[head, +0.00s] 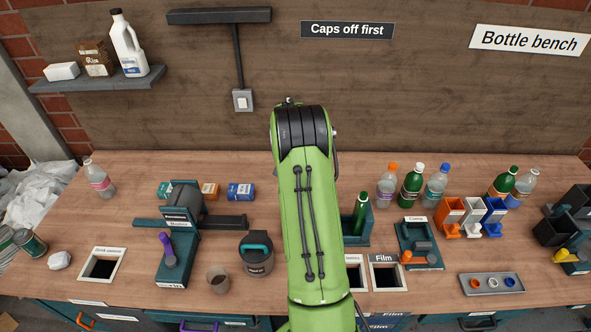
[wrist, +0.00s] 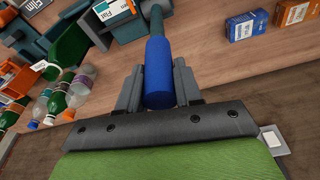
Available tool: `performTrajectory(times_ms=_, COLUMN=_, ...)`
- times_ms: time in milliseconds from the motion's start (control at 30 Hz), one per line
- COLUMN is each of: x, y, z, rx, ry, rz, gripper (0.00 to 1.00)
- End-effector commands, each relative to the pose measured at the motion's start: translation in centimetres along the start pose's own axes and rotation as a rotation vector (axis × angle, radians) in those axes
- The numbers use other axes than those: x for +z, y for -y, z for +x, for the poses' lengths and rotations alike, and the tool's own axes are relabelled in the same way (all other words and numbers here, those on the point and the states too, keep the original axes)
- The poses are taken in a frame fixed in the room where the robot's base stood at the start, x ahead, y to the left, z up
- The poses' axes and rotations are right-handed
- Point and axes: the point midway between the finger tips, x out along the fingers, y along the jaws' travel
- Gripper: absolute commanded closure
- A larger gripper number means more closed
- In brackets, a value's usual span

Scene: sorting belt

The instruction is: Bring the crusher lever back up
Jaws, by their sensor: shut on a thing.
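In the wrist view a blue cylindrical grip (wrist: 158,52) sits on the end of a dark teal rod, which looks like the crusher lever. My gripper (wrist: 159,82) is shut on this blue grip, one finger on each side. The rod runs away toward the top edge, and the lever's angle is hard to tell. In the head view my green arm hides the gripper and the lever. A green bottle (head: 360,214) stands in a teal holder (head: 364,239) just right of my arm. Whether the holder belongs to the crusher is unclear.
Several bottles (head: 412,184) and a station with an orange lever (head: 420,258) stand right. Small boxes (head: 240,191) lie behind on the bench.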

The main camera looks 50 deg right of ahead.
Motion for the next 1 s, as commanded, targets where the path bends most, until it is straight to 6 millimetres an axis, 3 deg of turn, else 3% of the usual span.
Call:
performTrajectory(times_ms=400, x=-0.6, y=-0.1, z=-0.2, rx=-0.001, ry=-0.013, rz=0.002, gripper=1.00)
performTrajectory(times_ms=433, x=-0.6, y=-0.1, z=-0.2, rx=-0.001, ry=-0.013, rz=0.002, gripper=0.61)
performTrajectory(times_ms=567, x=-0.5, y=-0.1, z=-0.2, rx=-0.001, ry=-0.010, rz=0.001, gripper=0.41)
performTrajectory(times_ms=867, x=-0.4, y=0.0, z=-0.3, rx=0.000, ry=-0.005, rz=0.000, gripper=0.41)
performTrajectory(times_ms=1000, x=-0.5, y=0.0, z=-2.4, rx=-0.002, ry=-0.009, rz=0.000, gripper=0.41)
